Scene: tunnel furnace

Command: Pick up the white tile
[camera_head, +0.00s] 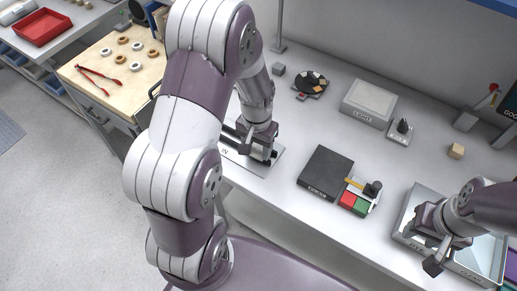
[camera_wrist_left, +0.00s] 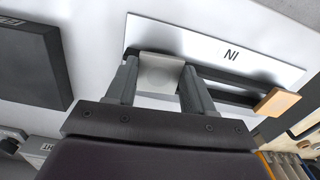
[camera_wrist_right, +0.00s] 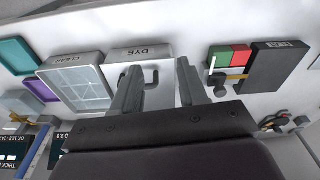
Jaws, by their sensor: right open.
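The white tile (camera_wrist_left: 161,72) is a pale, squarish piece at the "IN" plate (camera_wrist_left: 225,45), and it fills the gap between the fingertips of my left gripper (camera_wrist_left: 160,78). The fingers appear to touch its two sides. In the head view my left gripper (camera_head: 258,152) is low over the "IN" plate (camera_head: 245,160), and the tile cannot be made out there. My right gripper (camera_head: 438,252) is open and empty, above the metal trays at the right. In the right wrist view its fingertips (camera_wrist_right: 160,72) are apart by the "DYE" tray (camera_wrist_right: 138,58).
Dark rails and a tan block (camera_wrist_left: 277,102) lie by the "IN" plate. A dark block (camera_head: 327,172), red and green pads (camera_head: 354,203), a "LIGHT" box (camera_head: 369,103) and a round dark dish (camera_head: 310,83) stand on the bench. Bare bench lies between them.

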